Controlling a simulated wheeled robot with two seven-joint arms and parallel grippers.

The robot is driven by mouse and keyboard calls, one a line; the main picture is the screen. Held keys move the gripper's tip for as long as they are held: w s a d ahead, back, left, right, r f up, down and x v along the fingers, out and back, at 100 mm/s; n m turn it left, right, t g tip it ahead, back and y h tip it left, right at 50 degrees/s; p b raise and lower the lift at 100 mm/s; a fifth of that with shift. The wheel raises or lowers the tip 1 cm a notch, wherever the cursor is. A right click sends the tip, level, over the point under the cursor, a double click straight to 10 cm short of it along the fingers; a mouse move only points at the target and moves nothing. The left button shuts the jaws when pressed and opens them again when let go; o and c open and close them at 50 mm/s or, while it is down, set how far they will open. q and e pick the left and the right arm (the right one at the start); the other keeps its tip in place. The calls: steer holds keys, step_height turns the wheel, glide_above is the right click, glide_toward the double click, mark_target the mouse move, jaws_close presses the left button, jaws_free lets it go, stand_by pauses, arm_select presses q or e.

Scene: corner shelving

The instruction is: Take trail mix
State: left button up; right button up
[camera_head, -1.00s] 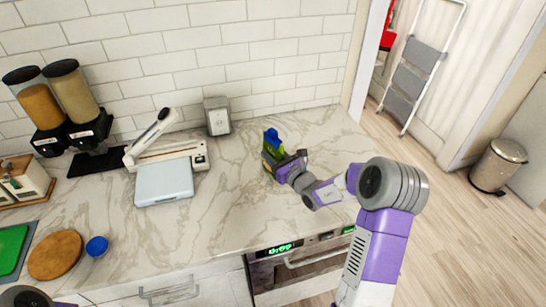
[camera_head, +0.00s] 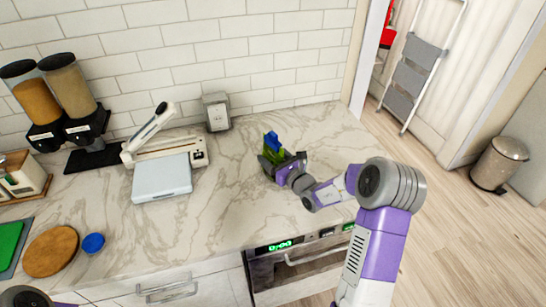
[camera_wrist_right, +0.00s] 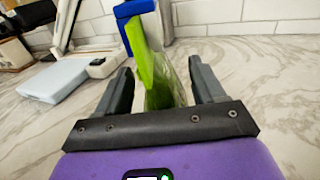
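A green and blue package (camera_head: 271,141), which I take to be the trail mix, stands on the marble counter near the wall. In the right wrist view its green, partly clear bag (camera_wrist_right: 165,82) rises between my fingers, with a blue part (camera_wrist_right: 136,10) behind it. My right gripper (camera_head: 283,160) is at the package, low over the counter. It is open, with one finger on each side of the bag (camera_wrist_right: 162,85). A gap shows beside the left finger. The package's lower part is hidden by the gripper. My left gripper is not in view.
A pale blue scale-like box (camera_head: 162,178) and a white hinged device (camera_head: 170,148) stand to the left. A small grey box (camera_head: 216,112) is by the wall. Two dispensers (camera_head: 72,90), a round wooden board (camera_head: 50,251) and a blue lid (camera_head: 93,243) lie farther left. The counter's right side is clear.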

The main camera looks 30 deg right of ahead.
steer(key=shift+s+f, duration=0.1)
steer(key=shift+s, duration=0.05)
steer(key=s, duration=0.7)
steer(key=shift+s+d+p, duration=0.15)
steer(key=shift+d+p, duration=0.2)
steer(key=shift+d, duration=0.05)
